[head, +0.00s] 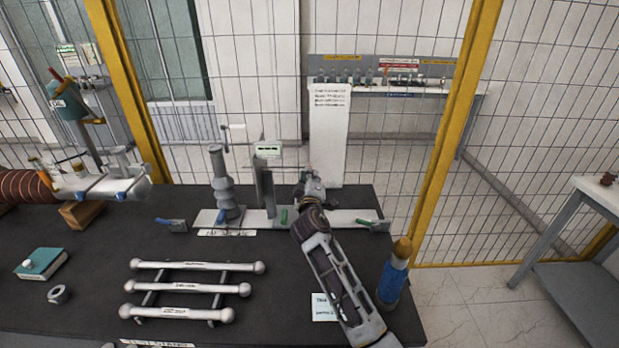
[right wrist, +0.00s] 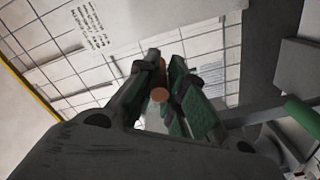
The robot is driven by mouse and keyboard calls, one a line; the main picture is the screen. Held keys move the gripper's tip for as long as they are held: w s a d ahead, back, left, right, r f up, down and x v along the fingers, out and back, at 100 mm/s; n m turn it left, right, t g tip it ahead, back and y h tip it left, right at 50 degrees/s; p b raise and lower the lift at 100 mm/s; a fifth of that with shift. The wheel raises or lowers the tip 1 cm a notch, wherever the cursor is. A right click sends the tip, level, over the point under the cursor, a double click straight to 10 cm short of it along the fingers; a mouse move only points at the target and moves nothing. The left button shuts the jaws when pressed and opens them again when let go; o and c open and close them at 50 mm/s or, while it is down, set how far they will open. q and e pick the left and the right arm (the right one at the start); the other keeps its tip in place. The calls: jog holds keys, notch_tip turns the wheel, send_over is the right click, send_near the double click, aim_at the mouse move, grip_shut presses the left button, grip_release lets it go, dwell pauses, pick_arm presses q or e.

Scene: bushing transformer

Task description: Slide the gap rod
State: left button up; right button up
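The gap stand has a long pale base plate (head: 345,217) on the dark table. A grey ribbed insulator (head: 222,184) stands at its left, with a labelled grey post (head: 266,190) near its middle. My right gripper (head: 310,176) is at the stand, just right of the post, and its arm hides part of the plate. In the right wrist view my two green-padded fingers (right wrist: 164,82) close around a copper-coloured round rod end (right wrist: 160,94), which appears to be the gap rod. The rest of the rod is hidden. My left gripper is out of view.
A rack with three ball-ended bars (head: 190,288) lies in front of the stand. A blue cylinder with an orange top (head: 393,278) stands close right of my right arm. A teal book (head: 42,263) and a tape roll (head: 58,294) lie at left. A mesh fence stands behind.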

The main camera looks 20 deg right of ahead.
jog(key=shift+d, duration=0.1)
grip_shut()
jog(key=d, duration=0.1)
jog(key=s+d+p, duration=0.1)
jog(key=d, duration=0.3)
jog(key=shift+s+d, duration=0.1)
jog(key=shift+s, duration=0.15)
jog(key=o, duration=0.6)
grip_release()
jog(key=shift+s+f, duration=0.1)
jog(key=shift+f, duration=0.05)
